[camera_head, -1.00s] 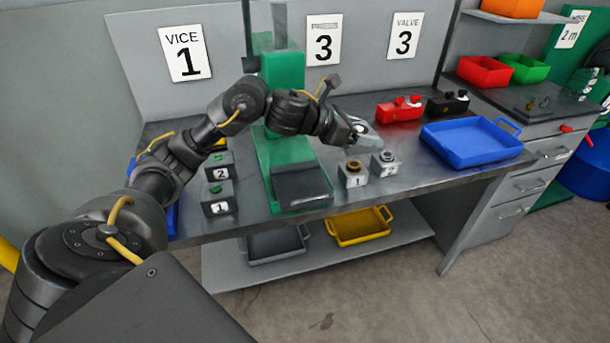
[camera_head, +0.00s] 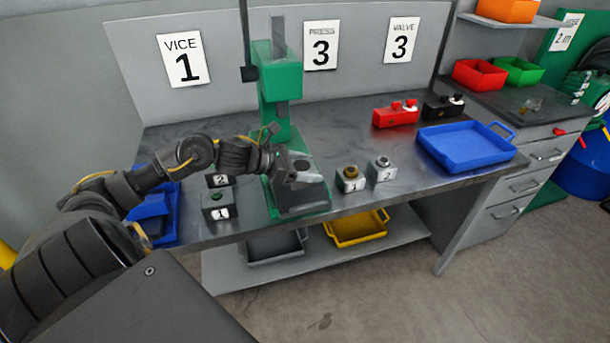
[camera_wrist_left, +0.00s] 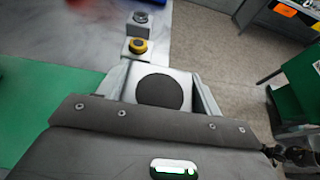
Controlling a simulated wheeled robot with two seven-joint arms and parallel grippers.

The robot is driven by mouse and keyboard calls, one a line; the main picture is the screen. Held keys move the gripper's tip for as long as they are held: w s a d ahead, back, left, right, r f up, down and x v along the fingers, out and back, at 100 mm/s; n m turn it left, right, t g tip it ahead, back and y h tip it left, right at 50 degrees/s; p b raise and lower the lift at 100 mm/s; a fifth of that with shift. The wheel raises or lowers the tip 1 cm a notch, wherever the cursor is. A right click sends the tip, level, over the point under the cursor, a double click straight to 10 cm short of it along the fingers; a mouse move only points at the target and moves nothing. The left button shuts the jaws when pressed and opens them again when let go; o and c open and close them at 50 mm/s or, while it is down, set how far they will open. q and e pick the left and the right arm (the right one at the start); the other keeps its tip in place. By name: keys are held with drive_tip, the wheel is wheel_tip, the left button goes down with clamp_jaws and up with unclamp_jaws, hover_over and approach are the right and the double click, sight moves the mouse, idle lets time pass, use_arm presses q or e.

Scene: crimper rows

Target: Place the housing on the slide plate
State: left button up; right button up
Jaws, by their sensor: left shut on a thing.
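My left gripper (camera_head: 306,177) is over the dark slide plate (camera_head: 301,208) at the foot of the green press (camera_head: 280,82). In the left wrist view its two fingers are shut on the housing (camera_wrist_left: 178,78), a light grey block with a dark round face. In the head view the housing is small and hard to tell from the fingers, and I cannot tell whether it touches the plate. The gripper and wrist hide part of the plate. My right gripper is not in view.
A blue tray (camera_head: 466,147) and red (camera_head: 396,115) and black valves (camera_head: 444,106) are farther right. The bench front is clear between blocks and tray.

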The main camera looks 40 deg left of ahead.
use_arm(q)
drive_tip(key=shift+s+a+f+p, duration=0.15)
drive_tip(key=shift+f+p, duration=0.25)
drive_tip(key=shift+f, duration=1.25)
drive_tip(key=shift+f, duration=0.15)
drive_tip(key=o, duration=1.5)
